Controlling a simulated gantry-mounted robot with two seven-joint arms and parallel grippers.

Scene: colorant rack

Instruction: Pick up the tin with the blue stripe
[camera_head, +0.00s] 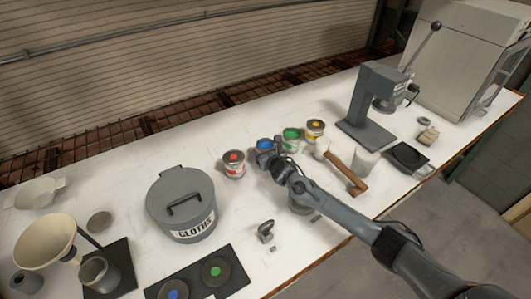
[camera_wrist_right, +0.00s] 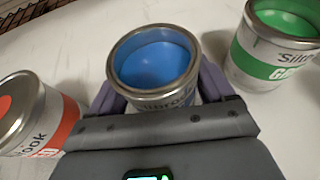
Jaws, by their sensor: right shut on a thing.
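The tin with blue contents (camera_head: 265,144) stands in a row of tins near the middle of the table. In the right wrist view this tin (camera_wrist_right: 155,62) sits between the two purple-grey fingers of my right gripper (camera_wrist_right: 160,90). My right gripper (camera_head: 268,157) is shut on it from the near side. Most of its side label is hidden by the gripper. I cannot tell whether the tin touches the table. My left gripper is not in view.
A red-orange tin (camera_head: 233,168) stands to the left, a green tin (camera_head: 291,142) close on the right, and a yellow tin (camera_head: 315,132) beyond. A mallet (camera_head: 345,172) lies to the right. A grey CLOTHS bin (camera_head: 181,205) stands left.

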